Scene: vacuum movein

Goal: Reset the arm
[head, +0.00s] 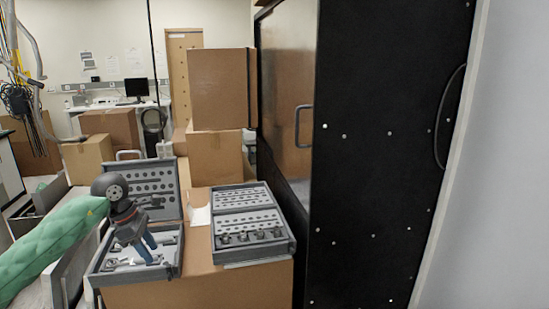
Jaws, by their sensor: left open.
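My left arm, in a green padded sleeve (45,250), comes in from the left in the head view. Its dark wrist leads to my left gripper (149,251), which points down over the left open case (92,276). The gripper has blue fingers, is open, and shows nothing held. I cannot tell whether the fingertips touch the tools in the case. The gripper and wrist hide part of the case's inside and lid. My right gripper is out of view.
A second open grey case (262,254) with several metal sockets stands to the right on the same cardboard box (215,289). Stacked cartons (216,90) stand behind. A tall black cabinet (385,150) blocks the right side. A desk with a monitor (137,87) is at the back.

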